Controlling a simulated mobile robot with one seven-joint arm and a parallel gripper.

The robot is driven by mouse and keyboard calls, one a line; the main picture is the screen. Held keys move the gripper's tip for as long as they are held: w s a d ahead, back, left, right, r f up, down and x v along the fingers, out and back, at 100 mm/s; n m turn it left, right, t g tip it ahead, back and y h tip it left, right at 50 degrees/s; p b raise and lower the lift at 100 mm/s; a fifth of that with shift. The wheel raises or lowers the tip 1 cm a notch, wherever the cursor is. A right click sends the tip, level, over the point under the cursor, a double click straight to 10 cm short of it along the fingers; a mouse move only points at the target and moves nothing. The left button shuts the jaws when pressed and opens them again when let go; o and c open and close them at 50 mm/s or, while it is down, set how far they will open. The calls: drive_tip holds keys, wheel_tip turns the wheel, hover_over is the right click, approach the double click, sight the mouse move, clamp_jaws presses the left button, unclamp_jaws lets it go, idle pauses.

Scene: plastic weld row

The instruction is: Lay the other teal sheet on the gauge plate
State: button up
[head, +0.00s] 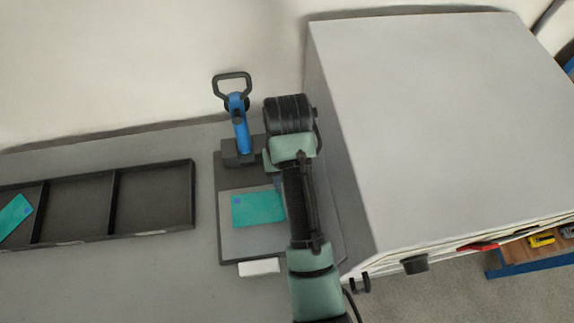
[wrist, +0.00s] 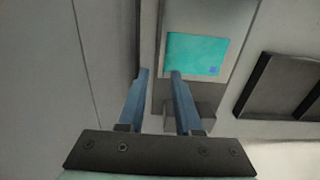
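One teal sheet (head: 258,208) with a small blue corner mark lies flat on the grey gauge plate (head: 240,243); it also shows in the wrist view (wrist: 193,54).
A blue-handled clamp (head: 240,130) stands at the back of the plate. A small white block (head: 259,267) sits at its front edge. A large light-grey cabinet (head: 440,120) rises close on the right. The tray's two other visible compartments are empty. The bench front left is clear.

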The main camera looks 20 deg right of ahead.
drive_tip(key=shift+r+p, duration=0.45)
drive_tip(key=shift+r, duration=0.75)
drive_tip(key=w+a+r+n+t+h, duration=0.1)
drive_tip(key=w+r+t, duration=0.35)
drive_tip(key=r, duration=0.45)
drive_tip(key=w+a+r+t, duration=0.2)
drive_tip(key=w+r+t, duration=0.2)
drive_tip(key=w+r, duration=0.3)
drive_tip(key=w+a+r+n+t+h, duration=0.1)
drive_tip(key=w+r+t, duration=0.35)
drive_tip(key=r, duration=0.55)
drive_tip(key=s+a+r+t, duration=0.1)
drive_tip(key=a+r+t, duration=0.15)
drive_tip(key=r, duration=0.55)
drive_tip(key=s+a+r+t, duration=0.15)
drive_tip(key=r+t, duration=0.25)
drive_tip(key=r, duration=0.5)
drive_tip(key=s+a+r+t+y, duration=0.1)
drive_tip(key=s+r+t, duration=0.3)
drive_tip(key=r, duration=0.5)
drive_tip(key=s+a+r+n+t+y, duration=0.1)
drive_tip(key=s+a+r+t, duration=0.2)
drive_tip(key=s+r, duration=0.6)
drive_tip(key=shift+s+a+r+t, duration=0.2)
drive_tip(key=shift+a+t, duration=0.1)
drive_tip(key=shift+t, duration=0.15)
